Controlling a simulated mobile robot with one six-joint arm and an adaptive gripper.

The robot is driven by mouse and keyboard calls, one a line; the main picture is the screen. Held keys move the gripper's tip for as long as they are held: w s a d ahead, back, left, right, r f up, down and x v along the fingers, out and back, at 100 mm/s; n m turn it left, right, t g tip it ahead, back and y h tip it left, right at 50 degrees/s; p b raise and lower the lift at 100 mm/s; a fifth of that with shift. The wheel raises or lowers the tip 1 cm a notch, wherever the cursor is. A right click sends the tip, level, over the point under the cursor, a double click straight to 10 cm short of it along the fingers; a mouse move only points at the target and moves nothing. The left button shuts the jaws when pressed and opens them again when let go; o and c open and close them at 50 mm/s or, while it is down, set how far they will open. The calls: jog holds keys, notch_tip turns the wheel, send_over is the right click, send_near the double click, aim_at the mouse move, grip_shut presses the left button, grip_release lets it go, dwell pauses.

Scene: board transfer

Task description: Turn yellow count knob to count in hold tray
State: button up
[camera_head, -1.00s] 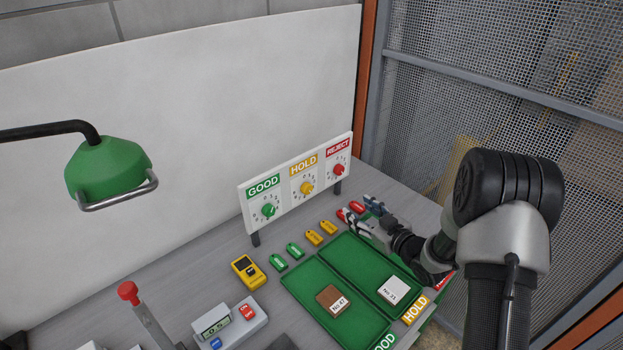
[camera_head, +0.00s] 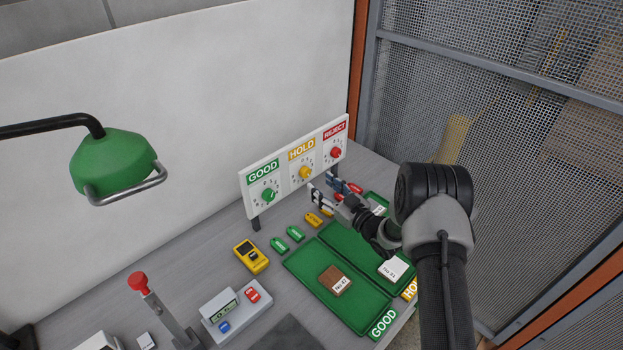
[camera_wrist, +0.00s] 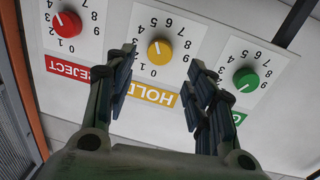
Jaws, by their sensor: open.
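The yellow knob (camera_head: 305,172) sits on the white panel (camera_head: 282,200) under the HOLD label, between the green and red knobs. In the wrist view the yellow knob (camera_wrist: 160,52) appears upside down, with digits around it. Its exact setting is hard to read. My gripper (camera_head: 322,190) is open in front of the panel, just below and right of the yellow knob in the head view. In the wrist view the knob shows between the two fingers, apparently untouched. The green hold tray (camera_head: 345,240) holds a white board (camera_head: 393,268) marked No. 31; my arm hides part of the tray.
The green knob (camera_head: 268,195) and red knob (camera_head: 336,153) flank the yellow one. The good tray (camera_head: 305,267) holds a brown board (camera_head: 334,281). Coloured tags lie before the panel. A yellow meter (camera_head: 251,256) and a counter box (camera_head: 236,308) stand left.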

aim_at(307, 174)
jog(key=x, duration=0.6)
jog(key=shift+c, duration=0.2)
jog(key=c, duration=1.1)
jog(key=shift+o, duration=0.2)
jog(key=shift+b, duration=0.5)
